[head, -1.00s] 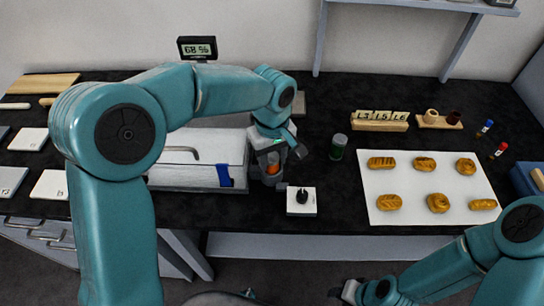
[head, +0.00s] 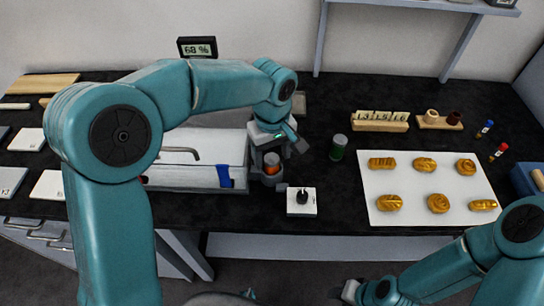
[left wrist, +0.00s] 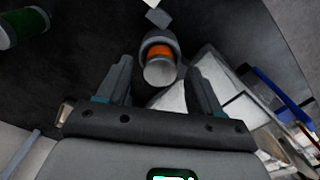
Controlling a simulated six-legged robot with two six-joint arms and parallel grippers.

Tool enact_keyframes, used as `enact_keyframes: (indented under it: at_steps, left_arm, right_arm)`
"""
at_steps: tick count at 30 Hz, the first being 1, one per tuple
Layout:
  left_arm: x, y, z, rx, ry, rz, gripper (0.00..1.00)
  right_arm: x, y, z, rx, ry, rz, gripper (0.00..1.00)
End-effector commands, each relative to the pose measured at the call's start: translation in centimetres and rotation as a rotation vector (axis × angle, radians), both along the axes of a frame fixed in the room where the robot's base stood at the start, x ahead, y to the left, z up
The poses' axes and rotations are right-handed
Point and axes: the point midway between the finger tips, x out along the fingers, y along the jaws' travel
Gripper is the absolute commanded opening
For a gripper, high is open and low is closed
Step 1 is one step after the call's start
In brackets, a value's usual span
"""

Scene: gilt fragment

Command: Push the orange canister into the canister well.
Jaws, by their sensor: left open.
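The orange canister (head: 271,159) stands upright in the grey canister well (head: 270,178), beside the white box; its orange band shows above the well's rim. In the left wrist view the canister (left wrist: 159,50) shows a pale grey end and an orange band, with the dark grey well (left wrist: 157,34) around it. My left gripper (head: 294,144) is open and empty just above the canister, which appears between its fingers in the wrist view. How deep the canister sits is hard to tell. My right gripper (head: 350,291) is low at the front, its jaws unclear.
A white box (head: 195,176) with a handle and blue clip stands left of the well. A green canister (head: 338,147) stands to the right. A white block with a dark knob (head: 301,201) lies in front.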

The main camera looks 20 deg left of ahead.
Motion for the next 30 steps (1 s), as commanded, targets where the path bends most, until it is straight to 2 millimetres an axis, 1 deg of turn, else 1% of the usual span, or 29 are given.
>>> enact_keyframes:
  at_steps: [1,6,9,12,15,18,30]
  left_arm:
    - [0.1,0.0,1.2,-0.002,-0.006,0.000,0.65]
    - [0.1,0.0,5.4,-0.002,-0.006,0.001,0.65]
    - [0.1,0.0,7.4,-0.002,-0.005,-0.001,0.65]
    - [0.1,0.0,9.0,-0.002,-0.004,0.000,0.65]
    - [0.1,0.0,9.9,-0.001,-0.003,0.001,0.65]
    - [0.0,0.0,10.2,-0.001,-0.001,0.001,0.65]
    - [0.0,0.0,10.2,-0.001,-0.001,0.000,0.65]
  right_arm:
    - [0.0,0.0,0.0,0.000,0.000,0.000,0.43]
    - [0.0,0.0,0.2,0.000,0.000,0.000,0.43]
    - [0.0,0.0,0.4,0.000,0.000,0.000,0.43]
    - [0.0,0.0,0.5,0.000,0.000,0.000,0.43]
    - [0.0,0.0,0.6,0.000,0.000,0.000,0.43]
    - [0.0,0.0,0.6,0.000,0.000,0.000,0.43]
    - [0.0,0.0,0.6,0.000,0.000,0.000,0.43]
